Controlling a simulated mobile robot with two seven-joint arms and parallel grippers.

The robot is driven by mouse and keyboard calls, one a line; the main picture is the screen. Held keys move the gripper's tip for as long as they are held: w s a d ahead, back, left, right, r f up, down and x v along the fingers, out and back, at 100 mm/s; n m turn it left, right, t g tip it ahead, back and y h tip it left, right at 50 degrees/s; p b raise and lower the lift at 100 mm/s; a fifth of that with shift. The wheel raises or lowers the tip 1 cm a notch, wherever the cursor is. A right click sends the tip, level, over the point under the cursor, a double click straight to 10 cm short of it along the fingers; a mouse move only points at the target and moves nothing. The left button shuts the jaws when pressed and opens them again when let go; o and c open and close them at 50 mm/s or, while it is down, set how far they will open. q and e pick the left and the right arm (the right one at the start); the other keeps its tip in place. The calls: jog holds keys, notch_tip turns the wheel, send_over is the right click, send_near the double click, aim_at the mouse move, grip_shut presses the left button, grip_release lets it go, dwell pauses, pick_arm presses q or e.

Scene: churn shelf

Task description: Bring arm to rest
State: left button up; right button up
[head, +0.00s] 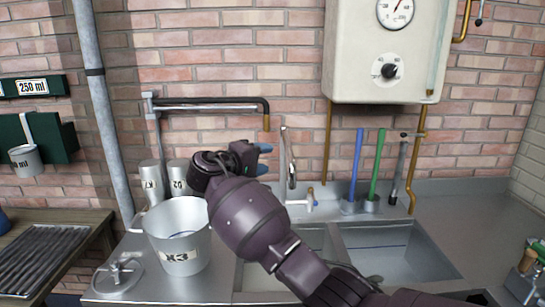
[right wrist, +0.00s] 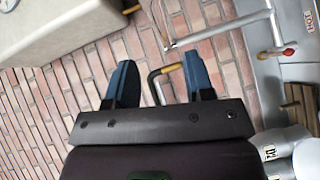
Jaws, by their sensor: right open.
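My right gripper (head: 264,160) is in the middle of the head view, raised above the steel counter beside the pot and in front of the brick wall. Its two blue fingers stand apart with nothing between them in the right wrist view (right wrist: 160,85). My right arm reaches in from the bottom right, over the sinks. My left gripper is in neither view.
Two metal canisters (head: 151,180) stand behind. A double sink (head: 390,250), tap (head: 289,165), and blue (head: 355,170) and green (head: 376,165) handles stand right. A boiler (head: 385,55) hangs above.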

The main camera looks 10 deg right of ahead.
jog(key=shift+s+a, duration=0.3)
jog(key=shift+a, duration=0.1)
